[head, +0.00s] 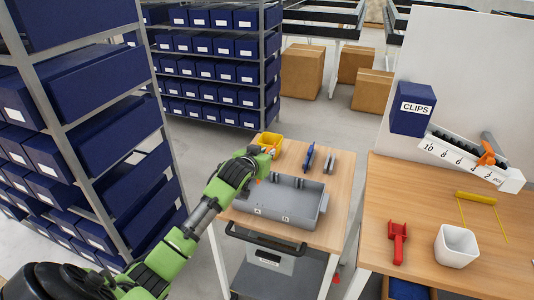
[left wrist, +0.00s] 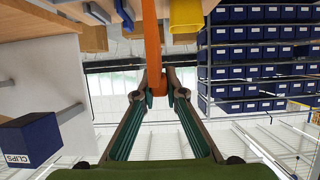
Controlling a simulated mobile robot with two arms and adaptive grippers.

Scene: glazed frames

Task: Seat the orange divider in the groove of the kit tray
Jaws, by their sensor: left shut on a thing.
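The grey kit tray (head: 262,223) sits on a small wood-topped cart (head: 338,203), with label plates on its front wall. My left gripper (head: 268,154) is over the cart top at the back left of the tray. In the left wrist view my left gripper (left wrist: 157,88) is shut on the orange divider (left wrist: 151,38), a long narrow strip running from the fingertips to the top of the picture. In the head view the gripper hides most of the divider. The divider is apart from the tray's groove as far as I can see; the groove itself is not clear.
A blue tool (head: 308,157) and a grey tool (head: 329,161) lie behind the tray. A workbench (head: 430,255) with a white cup (head: 456,246) and red tool (head: 397,240) is at right.

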